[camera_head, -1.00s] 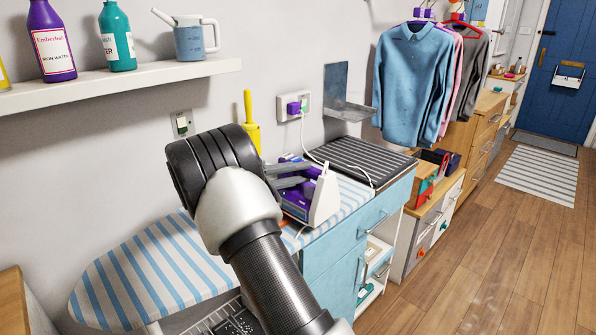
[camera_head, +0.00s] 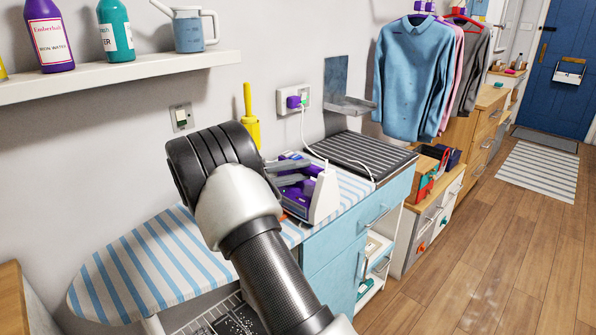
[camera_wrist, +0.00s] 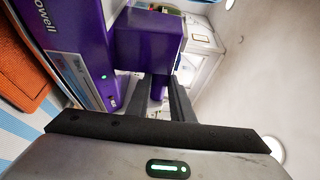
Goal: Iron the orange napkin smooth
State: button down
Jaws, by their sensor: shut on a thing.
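The purple and white iron (camera_head: 326,196) is on the striped ironing board (camera_head: 150,262), at the end near the blue cabinet. My gripper (camera_head: 300,172) reaches it from the left and is shut on its handle. In the wrist view, my gripper's dark fingers (camera_wrist: 165,95) close on a purple part, with the iron's lettered purple side (camera_wrist: 75,45) to the left. The orange napkin (camera_wrist: 22,85) lies on the striped cover at the left of the wrist view, beside the iron. In the head view, my arm hides most of the napkin. The iron's soleplate contact is hidden.
A white cord runs from the wall socket (camera_head: 294,101) toward the iron. A ribbed dark mat (camera_head: 358,154) lies on the blue cabinet (camera_head: 335,262). A yellow object (camera_head: 250,130) stands behind the board. A shelf (camera_head: 120,80) with bottles hangs above. The board's left part is clear.

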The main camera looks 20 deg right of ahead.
jog(key=shift+f, duration=0.2)
jog(key=shift+w+a+b, duration=0.2)
jog(key=shift+w+a, duration=0.05)
jog(key=shift+w, duration=0.4)
jog(key=shift+w+a+b, duration=0.15)
jog(key=shift+w+a, duration=0.05)
jog(key=shift+w, duration=0.45)
jog(key=shift+s+d+f+b, duration=0.15)
jog(key=shift+s+d, duration=0.1)
jog(key=shift+s, duration=0.45)
jog(key=shift+s+d+r+b, duration=0.1)
jog(key=shift+s+d+b, duration=0.1)
jog(key=shift+s, duration=0.45)
notch_tip(320, 180, up, 6)
jog(key=p, duration=0.3)
